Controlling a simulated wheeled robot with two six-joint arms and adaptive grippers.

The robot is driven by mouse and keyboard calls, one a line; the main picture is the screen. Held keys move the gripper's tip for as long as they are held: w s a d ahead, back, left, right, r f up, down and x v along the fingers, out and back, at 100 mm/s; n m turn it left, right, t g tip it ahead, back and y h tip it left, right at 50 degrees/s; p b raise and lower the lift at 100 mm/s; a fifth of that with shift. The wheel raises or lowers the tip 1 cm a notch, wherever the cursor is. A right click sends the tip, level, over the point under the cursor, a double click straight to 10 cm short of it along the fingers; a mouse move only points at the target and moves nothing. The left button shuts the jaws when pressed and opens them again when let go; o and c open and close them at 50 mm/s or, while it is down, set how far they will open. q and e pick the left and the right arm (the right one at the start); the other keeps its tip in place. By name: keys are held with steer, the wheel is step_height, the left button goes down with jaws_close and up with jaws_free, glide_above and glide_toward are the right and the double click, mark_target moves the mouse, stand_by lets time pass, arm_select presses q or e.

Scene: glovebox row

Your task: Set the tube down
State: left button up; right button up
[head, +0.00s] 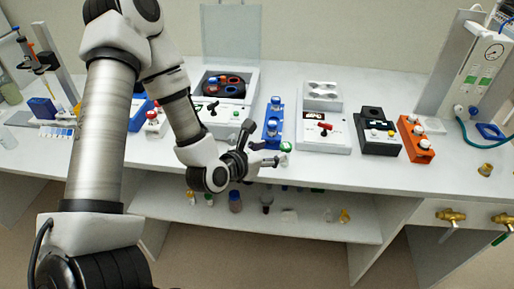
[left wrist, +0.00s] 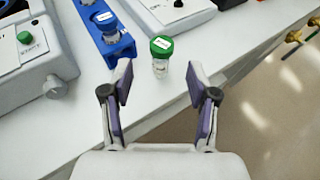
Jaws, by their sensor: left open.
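The tube (left wrist: 160,64), small and clear with a green labelled cap, stands upright on the white bench near its front edge. In the head view its green cap (head: 286,147) shows just right of my left gripper (head: 268,153). In the left wrist view my left gripper (left wrist: 160,88) is open, with one finger on each side of the line to the tube. The tube stands just beyond the fingertips, and neither finger visibly touches it. My right gripper is in neither view.
A blue rack (head: 272,128) with capped tubes stands behind the tube. A centrifuge (head: 222,113) is left of it, a white device (head: 323,132) right. An orange rack (head: 414,140) stands farther right. The bench edge is close; a lower shelf (head: 300,224) holds several bottles.

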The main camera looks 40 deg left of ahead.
arm_select(q)
steer(key=p+v, duration=0.5)
steer(key=p, duration=0.3)
steer(key=s+d+f+m+g, duration=0.35)
steer(key=f+m, duration=0.25)
steer(key=m, duration=0.3)
steer(key=s+d+f+m+g, duration=0.2)
steer(key=s+f+m+g, duration=0.25)
steer(key=m, duration=0.45)
steer(key=s+d+f+m+g+y, duration=0.1)
steer(key=s+f+m+g, duration=0.4)
steer(key=s+m, duration=0.6)
steer(key=f+m, duration=0.1)
steer(key=m, duration=0.4)
steer(key=shift+s+d+f+m+g, duration=0.15)
steer(key=shift+s+f+m+g, duration=0.15)
steer(key=shift+f+m, duration=0.1)
